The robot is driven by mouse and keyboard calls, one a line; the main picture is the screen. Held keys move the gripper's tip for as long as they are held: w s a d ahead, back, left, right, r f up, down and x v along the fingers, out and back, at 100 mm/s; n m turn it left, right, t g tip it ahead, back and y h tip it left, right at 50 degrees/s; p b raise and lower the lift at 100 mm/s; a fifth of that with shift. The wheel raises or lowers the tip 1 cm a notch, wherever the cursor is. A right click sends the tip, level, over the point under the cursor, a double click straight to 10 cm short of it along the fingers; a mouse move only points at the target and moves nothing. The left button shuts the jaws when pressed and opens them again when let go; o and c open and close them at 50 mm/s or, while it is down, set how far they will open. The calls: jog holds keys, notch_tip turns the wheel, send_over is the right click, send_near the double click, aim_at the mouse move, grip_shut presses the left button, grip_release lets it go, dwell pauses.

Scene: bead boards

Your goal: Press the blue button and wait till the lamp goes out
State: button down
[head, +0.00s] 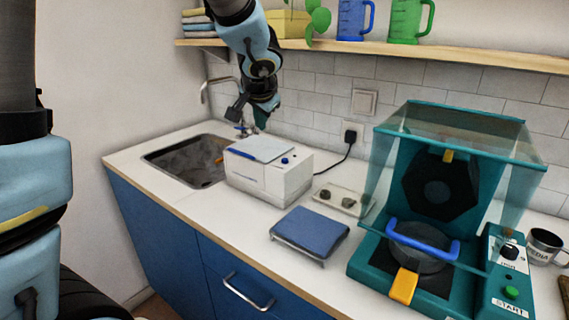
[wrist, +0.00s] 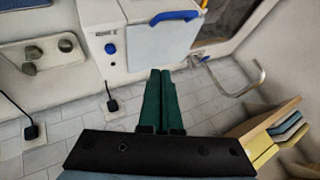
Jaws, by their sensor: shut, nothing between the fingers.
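The blue button (head: 284,160) is on the top of a white box-shaped appliance (head: 290,182), right of its grey lid. It also shows in the wrist view (wrist: 110,48), left of the lid's blue handle (wrist: 175,16). I cannot make out a lit lamp on the appliance. My gripper (head: 260,120) hangs above and behind the appliance, near the wall, apart from the button. In the wrist view its dark green fingers (wrist: 160,75) are together with nothing between them, and their tips are off to the right of the button.
A teal machine (head: 358,262) with a raised clear cover and a green START button (head: 511,292) stands at right. A blue-topped stand (head: 310,232) and a small plate with dark knobs (head: 338,200) lie between. The sink (head: 170,173) is left; a shelf (head: 480,58) runs above.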

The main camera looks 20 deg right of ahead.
jog(key=r+m+h, duration=0.1)
jog(key=r+m, duration=0.1)
send_over(285, 161)
jog(key=shift+s+a+f+n+t, duration=0.1)
jog(key=shift+a+f+n+t, duration=0.1)
jog(key=shift+n+t, duration=0.1)
notch_tip(285, 161, down, 7)
jog(key=b, duration=0.5)
jog(key=shift+f+b, duration=0.95)
jog(key=shift+b, duration=0.5)
jog(key=shift+f, duration=0.15)
dwell(0.5)
jog(key=shift+f+b, duration=0.3)
jog(key=shift+b, duration=0.4)
